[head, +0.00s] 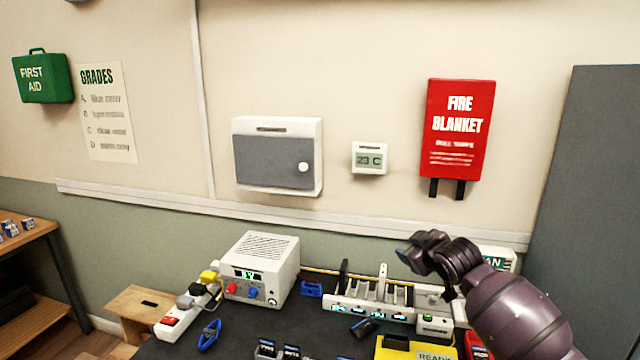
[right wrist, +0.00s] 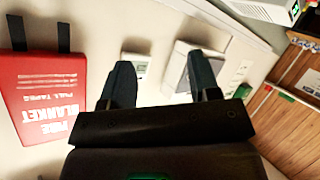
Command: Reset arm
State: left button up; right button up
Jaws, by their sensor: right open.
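My right arm comes in from the lower right in the head view, and its gripper (head: 412,255) is raised above the right part of the bench. In the right wrist view the two dark fingers of the right gripper (right wrist: 160,82) stand apart with nothing between them. The wall lies beyond them, with the thermostat and the grey-doored box behind the fingertips. My left gripper is in neither view.
The dark bench (head: 320,325) holds a white power supply (head: 262,268), a power strip (head: 188,308), a slotted rack (head: 370,300) and a yellow container (head: 400,348). A red fire blanket pouch (head: 458,130) hangs on the wall. A tall grey panel (head: 590,190) stands at right.

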pick_arm(q)
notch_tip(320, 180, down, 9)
jog(key=b, duration=0.7)
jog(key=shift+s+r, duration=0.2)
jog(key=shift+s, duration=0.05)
pick_arm(e)
jog(key=s+d+f+m+g+h, duration=0.1)
jog(key=s+d+f+m, duration=0.1)
jog(key=s+f, duration=1.6)
jog(key=s+d+f+m+h, duration=0.2)
jog(key=s+f+m, duration=0.3)
jog(key=s+f, duration=1.4)
jog(key=s+d, duration=0.1)
jog(key=s, duration=0.5)
jog(key=shift+s+d+f+g, duration=0.3)
jog(key=shift+s+d+g, duration=0.05)
jog(key=shift+g, duration=0.05)
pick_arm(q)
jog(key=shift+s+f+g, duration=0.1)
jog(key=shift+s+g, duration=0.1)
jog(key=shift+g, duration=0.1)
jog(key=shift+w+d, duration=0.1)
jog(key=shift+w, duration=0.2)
